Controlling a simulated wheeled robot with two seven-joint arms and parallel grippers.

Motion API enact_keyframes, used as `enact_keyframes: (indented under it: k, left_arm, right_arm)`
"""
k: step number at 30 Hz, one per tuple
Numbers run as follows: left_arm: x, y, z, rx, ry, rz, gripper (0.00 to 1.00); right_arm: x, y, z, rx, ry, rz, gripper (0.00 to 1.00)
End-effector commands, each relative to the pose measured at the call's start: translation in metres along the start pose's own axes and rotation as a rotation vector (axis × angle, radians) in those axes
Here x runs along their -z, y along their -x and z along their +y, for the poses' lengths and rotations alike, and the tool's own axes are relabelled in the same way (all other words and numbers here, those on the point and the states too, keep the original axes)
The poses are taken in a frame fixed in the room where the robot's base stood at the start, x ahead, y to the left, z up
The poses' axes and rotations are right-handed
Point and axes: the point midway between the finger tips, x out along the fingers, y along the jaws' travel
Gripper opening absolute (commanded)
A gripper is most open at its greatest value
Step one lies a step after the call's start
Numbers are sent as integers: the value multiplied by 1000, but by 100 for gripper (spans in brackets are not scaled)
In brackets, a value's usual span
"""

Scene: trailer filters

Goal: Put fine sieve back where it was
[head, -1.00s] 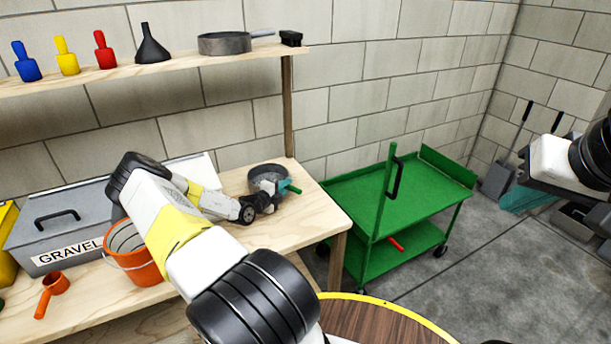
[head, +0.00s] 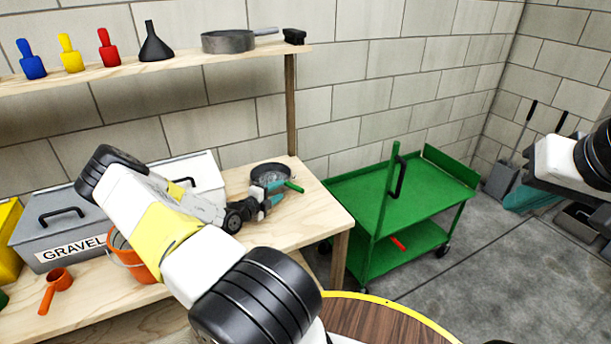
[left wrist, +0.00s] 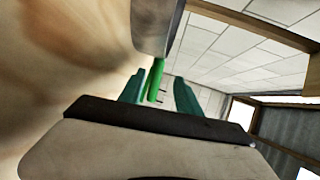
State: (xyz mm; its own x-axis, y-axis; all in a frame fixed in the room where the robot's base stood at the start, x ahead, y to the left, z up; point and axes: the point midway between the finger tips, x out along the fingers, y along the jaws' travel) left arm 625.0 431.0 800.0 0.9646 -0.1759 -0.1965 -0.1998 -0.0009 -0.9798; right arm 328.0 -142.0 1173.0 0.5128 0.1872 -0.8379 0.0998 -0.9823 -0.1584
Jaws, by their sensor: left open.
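A round grey sieve with a green handle (head: 271,173) rests on the right end of the wooden workbench; I take it as the fine sieve. Its green handle (head: 294,186) points right and toward me. My left gripper (head: 272,191) is open just in front of the sieve. In the left wrist view the green handle (left wrist: 156,75) shows between the two teal fingers, with a gap beside it, and the grey rim (left wrist: 157,22) is above. My right gripper (head: 530,198) is at the right edge, far from the bench; its jaw state is unclear.
A shelf (head: 180,65) above holds scoops, a black funnel, another grey pan and a small black item. The GRAVEL box (head: 60,225), orange bucket (head: 130,262) and orange scoop (head: 56,285) stand on the bench's left. A green cart (head: 420,195) stands right of the bench.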

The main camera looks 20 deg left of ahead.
Motion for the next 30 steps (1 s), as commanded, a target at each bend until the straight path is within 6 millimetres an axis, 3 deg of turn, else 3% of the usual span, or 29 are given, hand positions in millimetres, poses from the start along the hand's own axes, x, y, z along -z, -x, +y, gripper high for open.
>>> enact_keyframes:
  k: [3, 7, 11, 14, 18, 22, 26, 30]
  left_arm:
    - [-1, 24, 0, -2, 0, -3, 40]
    - [-1, 40, 0, -1, 0, -3, 40]
    - [4, 46, -5, -2, -29, 17, 40]
    - [26, 39, -26, -6, -170, 100, 40]
    - [93, 29, -77, 8, -579, 339, 40]
    - [168, 36, -124, 72, -1043, 604, 40]
    - [231, 59, -161, 183, -1492, 845, 40]
    - [284, 97, -195, 350, -1957, 1077, 40]
  right_arm:
    - [0, 0, 0, 0, 0, 0, 0]
    - [0, 0, 0, 0, 0, 0, 0]
    - [0, 0, 0, 0, 0, 0, 0]
    - [0, 0, 0, 0, 0, 0, 0]
    - [0, 0, 0, 0, 0, 0, 0]
    - [0, 0, 0, 0, 0, 0, 0]
    - [0, 0, 0, 0, 0, 0, 0]
    - [0, 0, 0, 0, 0, 0, 0]
